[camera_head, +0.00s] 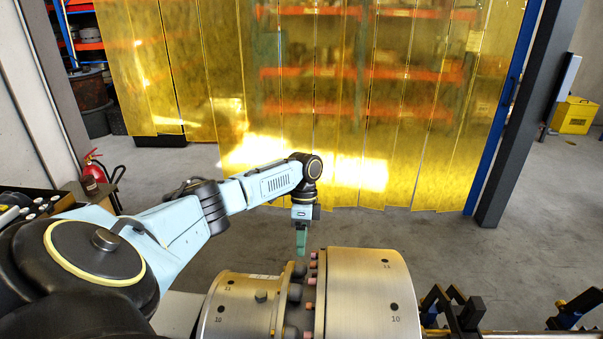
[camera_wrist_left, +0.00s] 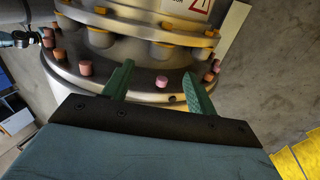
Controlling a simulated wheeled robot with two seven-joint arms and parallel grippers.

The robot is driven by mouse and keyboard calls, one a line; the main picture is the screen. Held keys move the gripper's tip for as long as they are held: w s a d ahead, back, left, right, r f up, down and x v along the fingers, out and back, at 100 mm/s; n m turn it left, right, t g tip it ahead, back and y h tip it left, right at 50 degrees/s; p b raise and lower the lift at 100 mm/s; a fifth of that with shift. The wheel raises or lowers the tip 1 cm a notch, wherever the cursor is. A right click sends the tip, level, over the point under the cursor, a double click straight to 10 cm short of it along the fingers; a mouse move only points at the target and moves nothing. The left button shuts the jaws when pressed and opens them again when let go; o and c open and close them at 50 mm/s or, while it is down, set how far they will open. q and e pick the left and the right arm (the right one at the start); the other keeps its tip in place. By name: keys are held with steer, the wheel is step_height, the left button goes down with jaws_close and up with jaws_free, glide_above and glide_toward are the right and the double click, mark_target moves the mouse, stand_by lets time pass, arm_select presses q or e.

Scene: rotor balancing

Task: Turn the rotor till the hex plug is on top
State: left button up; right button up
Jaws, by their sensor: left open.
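The rotor shows at the bottom of the head view as two brushed-metal drums, a left drum (camera_head: 238,302) and a wider right drum (camera_head: 368,290), each with stamped numbers and dark holes. A raised dark plug (camera_head: 261,296) stands on the left drum; I cannot tell if it is the hex plug. Pink-tipped pegs line the flange between the drums. My left gripper (camera_head: 301,252) points down just behind this flange. In the left wrist view its green fingers (camera_wrist_left: 158,70) are apart, with a pink peg (camera_wrist_left: 162,82) on the flange showing between them. My right gripper is out of view.
Black clamp-like fixtures (camera_head: 455,308) stand right of the drums. A yellow strip curtain (camera_head: 330,110) hangs behind, with shelves beyond it. A fire extinguisher (camera_head: 94,167) stands at the left. The grey floor between drums and curtain is clear.

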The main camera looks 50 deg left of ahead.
arm_select(q)
steer(key=v, duration=0.6)
steer(key=shift+r, duration=0.1)
stand_by(0.6)
